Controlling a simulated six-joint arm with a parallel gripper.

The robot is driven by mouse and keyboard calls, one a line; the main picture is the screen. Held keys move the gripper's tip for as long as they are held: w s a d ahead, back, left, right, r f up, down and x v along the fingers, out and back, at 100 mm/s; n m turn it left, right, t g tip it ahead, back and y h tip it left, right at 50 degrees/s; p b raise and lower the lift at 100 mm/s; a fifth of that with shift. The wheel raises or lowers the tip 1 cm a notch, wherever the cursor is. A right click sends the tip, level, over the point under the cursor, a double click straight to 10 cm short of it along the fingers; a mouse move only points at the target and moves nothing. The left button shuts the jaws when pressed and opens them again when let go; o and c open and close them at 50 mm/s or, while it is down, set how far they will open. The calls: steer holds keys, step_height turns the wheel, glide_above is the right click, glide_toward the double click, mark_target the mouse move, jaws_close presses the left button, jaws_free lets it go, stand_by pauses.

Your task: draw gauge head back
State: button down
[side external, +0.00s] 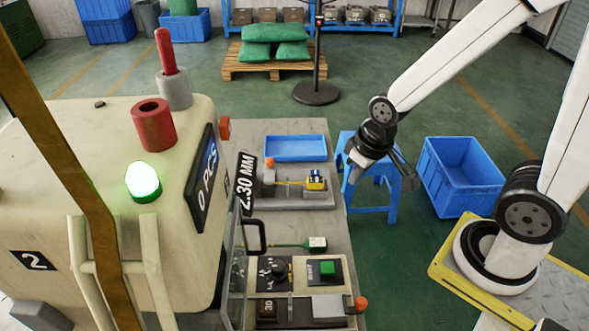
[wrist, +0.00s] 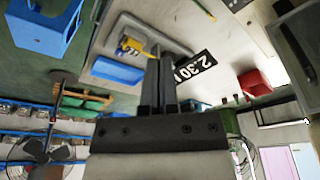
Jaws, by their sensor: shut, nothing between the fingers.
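The gauge station (side external: 290,201) is a grey block on the bench. An orange knob (side external: 269,163) is at its left, and a thin yellow bar runs to a yellow and blue part (side external: 316,180) at its right. The station (wrist: 104,69) and the yellow and blue part (wrist: 131,45) also show in the wrist view. The gauge display (side external: 246,184) reads 2.30 MM. My gripper (side external: 354,176) is off the bench's right edge, apart from the station. In the wrist view my gripper's fingers (wrist: 162,58) are together and empty, partly covering the station area.
A blue tray (side external: 296,148) lies behind the station. A control panel (side external: 325,271) with a green button and a green-handled tool (side external: 312,244) are nearer. The cream machine (side external: 110,190) stands at left. A blue stool (side external: 384,178) and blue crate (side external: 462,176) stand at right.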

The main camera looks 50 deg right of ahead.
stand_by(0.4)
steer(key=c, duration=0.5)
jaws_free()
steer(key=shift+w, duration=0.25)
steer(key=shift+c, duration=0.2)
steer(key=shift+o, duration=0.8)
steer(key=w+d+f, duration=0.1)
steer(key=w, duration=1.1)
steer(key=shift+w+f+t, duration=0.35)
steer(key=shift+w+t, duration=0.05)
steer(key=t, duration=0.1)
glide_toward(270, 159)
steer(key=f, duration=0.2)
steer(key=shift+w+f, duration=0.15)
steer(key=shift+w, duration=0.3)
steer(key=shift+f, duration=0.1)
steer(key=shift+x, duration=3.75)
steer(key=shift+c, duration=0.2)
